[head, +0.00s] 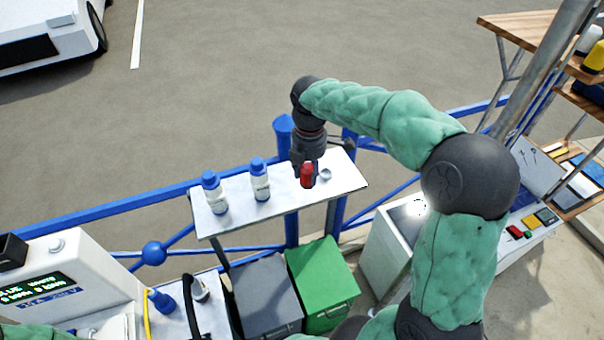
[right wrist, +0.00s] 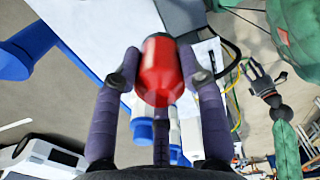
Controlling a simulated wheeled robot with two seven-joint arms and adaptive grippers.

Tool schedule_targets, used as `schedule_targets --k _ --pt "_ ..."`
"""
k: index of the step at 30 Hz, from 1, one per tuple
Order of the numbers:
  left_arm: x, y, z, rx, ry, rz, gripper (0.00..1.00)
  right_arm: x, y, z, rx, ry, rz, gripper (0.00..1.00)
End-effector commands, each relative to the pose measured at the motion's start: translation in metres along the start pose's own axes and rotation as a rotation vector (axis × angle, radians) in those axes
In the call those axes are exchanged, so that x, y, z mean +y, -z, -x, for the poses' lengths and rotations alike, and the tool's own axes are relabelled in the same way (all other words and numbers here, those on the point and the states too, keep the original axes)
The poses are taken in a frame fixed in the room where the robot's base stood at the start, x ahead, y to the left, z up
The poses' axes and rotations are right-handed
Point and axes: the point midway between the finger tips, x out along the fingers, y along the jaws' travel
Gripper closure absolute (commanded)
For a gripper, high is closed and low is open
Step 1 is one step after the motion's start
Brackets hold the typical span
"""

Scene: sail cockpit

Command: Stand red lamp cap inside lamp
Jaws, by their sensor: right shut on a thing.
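The red lamp cap (head: 307,175) is held in my right gripper (head: 307,166) over the right part of a white shelf. In the right wrist view the red cap (right wrist: 160,70) sits between the fingers, its rounded end toward the camera. Whether it touches the shelf is unclear. A small pale round thing (head: 326,174) is on the shelf just right of the cap; I cannot tell whether it is the lamp. My left gripper (right wrist: 262,78) shows small in the right wrist view, fingers spread and apparently empty.
Two white bottles with blue caps (head: 214,192) (head: 260,180) stand on the white shelf (head: 285,203), left of the gripper. A grey bin (head: 265,288) and a green bin (head: 322,280) are below. A blue railing (head: 130,204) runs behind the shelf.

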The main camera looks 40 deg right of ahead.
Motion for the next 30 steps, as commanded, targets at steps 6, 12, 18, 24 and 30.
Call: schedule_targets --k 6,12,18,24,30 --pt "-0.003 0.0 -0.009 0.0 0.0 0.0 0.6 -0.043 0.007 0.016 0.0 0.001 0.002 0.97" --pt "-0.004 0.001 -0.013 0.0 0.0 0.0 0.6 -0.068 0.012 0.028 0.0 0.002 0.002 0.97" --pt "-0.006 0.001 -0.017 0.0 0.0 0.0 0.6 -0.079 0.014 0.03 0.0 0.004 0.002 0.97" --pt "-0.012 0.001 -0.033 0.0 0.0 0.0 0.6 -0.08 0.014 0.013 0.0 0.005 0.001 0.97" --pt "-0.022 0.002 -0.063 0.0 0.0 0.0 0.6 -0.08 0.014 -0.018 0.0 0.005 0.002 0.97"
